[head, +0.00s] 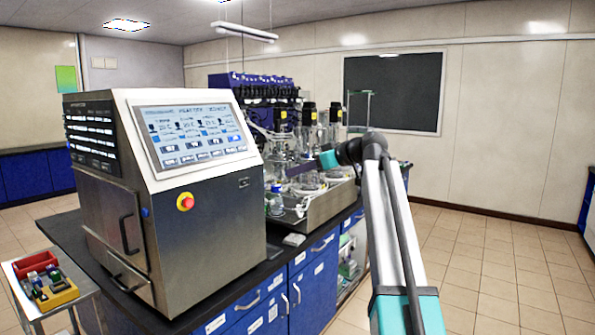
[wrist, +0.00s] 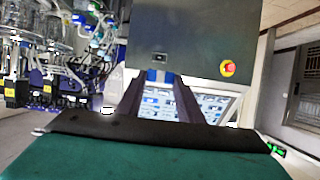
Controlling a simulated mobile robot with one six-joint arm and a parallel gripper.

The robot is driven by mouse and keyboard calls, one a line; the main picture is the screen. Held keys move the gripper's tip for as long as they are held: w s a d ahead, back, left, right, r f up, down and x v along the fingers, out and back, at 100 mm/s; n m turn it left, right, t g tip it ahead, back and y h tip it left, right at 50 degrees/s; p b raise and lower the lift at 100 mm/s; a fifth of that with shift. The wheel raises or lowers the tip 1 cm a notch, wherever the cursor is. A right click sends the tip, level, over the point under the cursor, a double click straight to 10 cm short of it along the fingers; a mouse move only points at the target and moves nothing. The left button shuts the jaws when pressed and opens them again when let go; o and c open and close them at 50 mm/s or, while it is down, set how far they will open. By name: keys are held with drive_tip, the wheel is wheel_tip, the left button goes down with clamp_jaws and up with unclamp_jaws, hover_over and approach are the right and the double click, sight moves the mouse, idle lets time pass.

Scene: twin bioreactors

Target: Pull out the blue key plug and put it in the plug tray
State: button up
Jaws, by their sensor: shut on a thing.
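My gripper (head: 290,171) reaches left from the arm in the head view, beside the right side of the steel console. In the wrist view its two dark fingers (wrist: 160,84) are closed on a small blue piece, the blue key plug (wrist: 159,76), at their tips. The plug is too small to make out in the head view. Behind it in the wrist view is the console's steel face with a small dark socket or label (wrist: 160,58); I cannot tell whether the plug touches it. A yellow tray (head: 63,298) with small coloured pieces stands on the side table at lower left.
The steel console (head: 200,245) with its screen and red stop button (head: 185,201) stands between my gripper and the side table (head: 75,308). A red bin (head: 36,262) sits behind the yellow tray. Glass vessels and tubing crowd near my gripper. The right floor is clear.

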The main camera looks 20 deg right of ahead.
drive_tip(key=shift+s+d, duration=0.95)
drive_tip(key=shift+s, duration=0.25)
drive_tip(key=shift+s+d, duration=0.9)
drive_tip(key=shift+s, duration=0.25)
idle(0.6)
drive_tip(key=shift+f, duration=0.1)
drive_tip(key=a+f+m+t+h, duration=0.1)
drive_tip(key=a+f+m+h, duration=0.1)
drive_tip(key=a+f, duration=0.3)
drive_tip(key=s+a+f+m+t+h, duration=0.1)
drive_tip(key=a+f+m+h, duration=0.2)
drive_tip(key=f, duration=0.9)
drive_tip(key=s+a+f+m+t+h, duration=0.1)
drive_tip(key=a+f+m+h, duration=0.1)
drive_tip(key=a+f, duration=0.5)
wheel_tip(320, 180, down, 2)
drive_tip(key=shift+a+f+m+h, duration=0.15)
drive_tip(key=shift+a+m+h, duration=0.2)
drive_tip(key=shift+h, duration=0.35)
drive_tip(key=shift+a, duration=0.1)
